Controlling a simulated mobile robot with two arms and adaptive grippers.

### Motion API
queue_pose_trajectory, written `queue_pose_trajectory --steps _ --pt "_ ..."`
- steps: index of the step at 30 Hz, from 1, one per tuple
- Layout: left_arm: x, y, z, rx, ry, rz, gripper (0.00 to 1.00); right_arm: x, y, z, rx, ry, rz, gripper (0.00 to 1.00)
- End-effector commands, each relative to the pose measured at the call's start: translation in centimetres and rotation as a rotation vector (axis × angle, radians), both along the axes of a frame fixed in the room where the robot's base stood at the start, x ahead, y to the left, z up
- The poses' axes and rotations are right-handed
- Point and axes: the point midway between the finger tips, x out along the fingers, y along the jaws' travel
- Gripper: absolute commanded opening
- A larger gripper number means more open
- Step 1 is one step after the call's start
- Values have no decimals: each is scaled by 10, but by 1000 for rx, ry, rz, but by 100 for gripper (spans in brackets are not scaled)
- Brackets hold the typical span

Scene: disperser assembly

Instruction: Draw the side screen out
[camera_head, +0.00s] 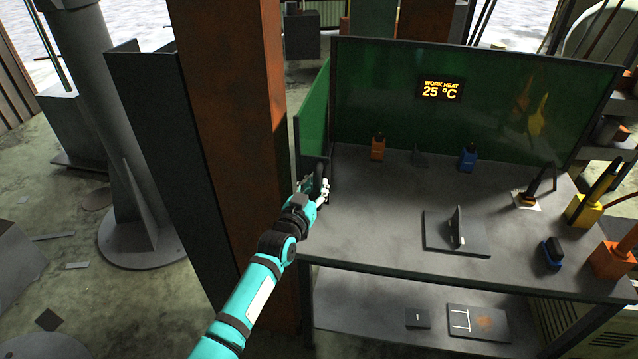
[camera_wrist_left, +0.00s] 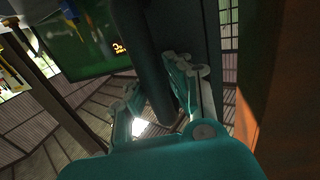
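The side screen (camera_head: 313,115) is a narrow green panel at the left end of the workbench, beside the wide green back screen (camera_head: 380,80). My left gripper (camera_head: 321,187) is at the lower front edge of the side screen, by a dark upright handle (camera_head: 318,175). In the left wrist view a dark upright bar (camera_wrist_left: 150,50) stands between the two fingers of my left gripper (camera_wrist_left: 153,85). The fingers lie close to both sides of it; I cannot tell whether they press on it. My right gripper is not in view.
The grey workbench (camera_head: 370,225) carries an orange holder (camera_head: 378,148), a blue holder (camera_head: 468,157) and a flat plate with an upright piece (camera_head: 470,238). A rusty column (camera_head: 228,100) stands close left of the bench. The bench's front left area is clear.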

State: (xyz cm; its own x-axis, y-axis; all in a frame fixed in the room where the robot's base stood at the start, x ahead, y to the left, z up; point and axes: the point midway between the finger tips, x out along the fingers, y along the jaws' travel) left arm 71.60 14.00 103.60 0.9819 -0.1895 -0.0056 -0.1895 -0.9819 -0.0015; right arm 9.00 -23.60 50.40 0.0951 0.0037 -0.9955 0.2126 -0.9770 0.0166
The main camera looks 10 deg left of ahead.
Motion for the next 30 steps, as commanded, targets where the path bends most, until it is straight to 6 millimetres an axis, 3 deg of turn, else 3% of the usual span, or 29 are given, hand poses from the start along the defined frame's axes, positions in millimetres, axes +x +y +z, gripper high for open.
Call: queue_pose_trajectory --steps 1,6,17,22,30 --pt "0 0 0 0 -1 0 23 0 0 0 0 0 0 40" --pt "1 -1 2 -1 -3 -1 44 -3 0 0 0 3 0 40" --pt "-6 0 1 -1 -2 -2 44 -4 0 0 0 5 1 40" --pt "-31 5 1 -1 -3 -2 44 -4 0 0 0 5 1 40" --pt "-87 17 0 -1 0 -1 44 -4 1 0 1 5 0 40"
